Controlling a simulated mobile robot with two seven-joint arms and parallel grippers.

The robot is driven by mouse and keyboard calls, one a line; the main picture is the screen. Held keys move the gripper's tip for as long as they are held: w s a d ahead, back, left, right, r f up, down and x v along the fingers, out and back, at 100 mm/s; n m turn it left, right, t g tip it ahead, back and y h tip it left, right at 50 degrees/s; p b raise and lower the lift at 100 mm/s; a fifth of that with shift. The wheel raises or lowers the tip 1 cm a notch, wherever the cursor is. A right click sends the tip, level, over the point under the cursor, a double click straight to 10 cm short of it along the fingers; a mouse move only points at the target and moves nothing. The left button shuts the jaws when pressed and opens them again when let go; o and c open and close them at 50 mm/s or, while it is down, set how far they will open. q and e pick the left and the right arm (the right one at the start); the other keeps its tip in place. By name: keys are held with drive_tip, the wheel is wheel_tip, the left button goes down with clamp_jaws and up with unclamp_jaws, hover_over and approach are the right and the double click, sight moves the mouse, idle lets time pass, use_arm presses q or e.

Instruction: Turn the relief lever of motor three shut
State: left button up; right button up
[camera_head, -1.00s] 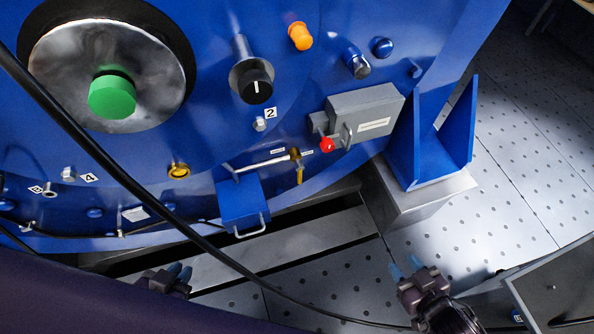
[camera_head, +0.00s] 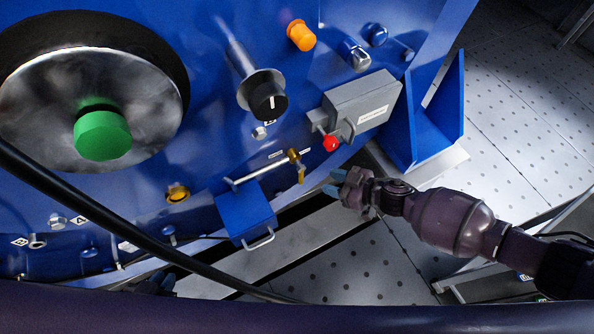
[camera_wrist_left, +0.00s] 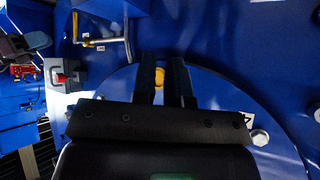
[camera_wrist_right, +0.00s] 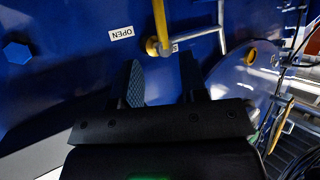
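The relief lever (camera_head: 300,173) is a small yellow handle on a brass valve at the end of a thin metal pipe on the blue motor (camera_head: 150,200). In the head view it hangs down from the valve. In the right wrist view the lever (camera_wrist_right: 160,22) is just beyond the fingers, beside an OPEN label (camera_wrist_right: 121,33). My right gripper (camera_head: 333,183) is open and empty, to the right of the lever and apart from it. My left gripper (camera_head: 152,284) is low at the left, partly hidden; its fingers (camera_wrist_left: 164,82) are apart in the left wrist view.
A grey box with a red-knobbed switch (camera_head: 331,143) is just above my right gripper. A blue box with a handle (camera_head: 246,213) sits below the pipe. A black cable (camera_head: 120,225) crosses the foreground. Perforated floor (camera_head: 510,130) lies open at the right.

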sight(301, 175)
drive_tip(key=b+x, duration=0.3)
drive_tip(key=x, duration=0.7)
drive_tip(key=shift+a, duration=0.2)
use_arm(q)
drive_tip(key=shift+w+d+m, duration=0.45)
drive_tip(key=shift+w+m, duration=0.05)
drive_tip(key=shift+w, duration=0.2)
drive_tip(key=shift+f, duration=0.1)
drive_tip(key=shift+s+f, duration=0.1)
use_arm(e)
clamp_jaws()
